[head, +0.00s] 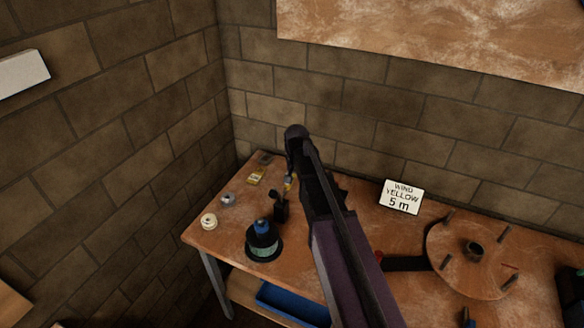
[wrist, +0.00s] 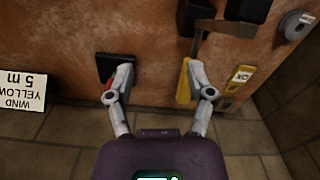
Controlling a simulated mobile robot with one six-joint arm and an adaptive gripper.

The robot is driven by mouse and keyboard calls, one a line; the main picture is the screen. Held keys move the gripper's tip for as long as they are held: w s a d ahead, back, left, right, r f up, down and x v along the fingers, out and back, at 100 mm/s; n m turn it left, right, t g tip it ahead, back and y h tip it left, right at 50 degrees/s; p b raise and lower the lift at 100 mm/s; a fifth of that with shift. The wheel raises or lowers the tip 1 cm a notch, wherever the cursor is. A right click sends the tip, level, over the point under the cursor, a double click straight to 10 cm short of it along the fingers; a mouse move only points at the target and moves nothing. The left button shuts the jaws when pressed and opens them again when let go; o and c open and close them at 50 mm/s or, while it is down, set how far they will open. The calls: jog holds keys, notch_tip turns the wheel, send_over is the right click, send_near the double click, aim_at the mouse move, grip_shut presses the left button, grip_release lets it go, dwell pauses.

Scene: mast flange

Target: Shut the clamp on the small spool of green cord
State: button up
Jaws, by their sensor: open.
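The small spool of green cord (head: 263,245) stands on the bench near its front left in the head view, dark-flanged with a blue top. What looks like the clamp (head: 280,210) is a small black fixture just behind it, with a yellow part beside it. In the wrist view, a yellow piece (wrist: 183,86) lies beside my right finger, and a grey bracket with black blocks (wrist: 196,18) is beyond. My gripper (wrist: 158,70) is open, with bare wood between its fingertips. Whether a finger touches the yellow piece I cannot tell. My arm hides the gripper in the head view.
A yellow tag (head: 256,175), a grey spool (head: 228,199) and a cream spool (head: 209,221) stand on the left. A sign reading "WIND YELLOW 5 m" (head: 401,198) and a round wooden disc with pegs (head: 456,270) are on the right. Brick walls close the back and left.

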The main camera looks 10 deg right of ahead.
jog(key=w+r+m+p, duration=0.2)
jog(key=w+r+p, duration=0.3)
jog(key=w+r, duration=0.2)
jog(key=shift+w, duration=1.25)
jog(key=shift+f, duration=0.2)
notch_tip(320, 180, down, 14)
jog(key=b, duration=1.3)
jog(key=shift+r, duration=0.2)
jog(key=shift+c, duration=0.2)
